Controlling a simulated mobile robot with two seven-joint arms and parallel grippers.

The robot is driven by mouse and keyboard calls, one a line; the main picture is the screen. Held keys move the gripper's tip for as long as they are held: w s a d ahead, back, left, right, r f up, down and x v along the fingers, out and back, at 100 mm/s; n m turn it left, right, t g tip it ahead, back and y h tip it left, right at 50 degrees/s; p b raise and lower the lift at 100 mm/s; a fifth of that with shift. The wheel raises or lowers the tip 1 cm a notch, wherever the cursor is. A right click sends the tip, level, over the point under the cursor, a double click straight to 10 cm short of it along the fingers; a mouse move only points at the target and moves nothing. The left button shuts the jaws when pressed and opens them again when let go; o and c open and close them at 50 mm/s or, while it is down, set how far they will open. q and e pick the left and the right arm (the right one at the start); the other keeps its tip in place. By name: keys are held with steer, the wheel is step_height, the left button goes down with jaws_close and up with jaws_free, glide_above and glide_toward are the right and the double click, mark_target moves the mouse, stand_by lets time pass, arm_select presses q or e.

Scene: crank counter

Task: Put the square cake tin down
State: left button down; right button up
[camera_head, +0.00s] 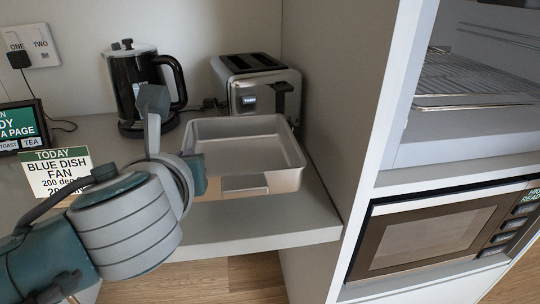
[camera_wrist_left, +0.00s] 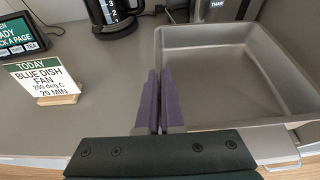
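The square cake tin (camera_head: 244,134) is a shallow, empty grey metal tin with a tab handle on its near wall, over the right part of the counter (camera_head: 255,228). It looks level; I cannot tell whether its base touches the counter. It also fills the right of the left wrist view (camera_wrist_left: 222,88). My left gripper (camera_head: 197,172) is at the tin's left side. In the left wrist view its two fingers (camera_wrist_left: 164,102) are nearly together, with the tin's left rim between them. My right gripper is not in view.
A black kettle (camera_head: 128,88) and a silver toaster (camera_head: 262,92) stand behind the tin. A "Blue dish" card (camera_head: 58,174) and a dark display (camera_head: 20,127) are at left. A partition (camera_head: 335,100) rises close at right, beside a rack compartment (camera_head: 470,75) and a microwave (camera_head: 425,232).

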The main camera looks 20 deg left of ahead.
arm_select(q)
step_height(320, 180, down, 4)
steer(key=shift+r+b, duration=0.1)
steer(key=shift+b, duration=0.4)
step_height(320, 180, down, 4)
steer(key=shift+r+b, duration=0.1)
steer(key=shift+b, duration=0.9)
steer(key=shift+w, duration=0.1)
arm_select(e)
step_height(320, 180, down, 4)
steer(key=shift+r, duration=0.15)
arm_select(q)
steer(key=shift+f, duration=0.3)
steer(key=c, duration=1.1)
jaws_free()
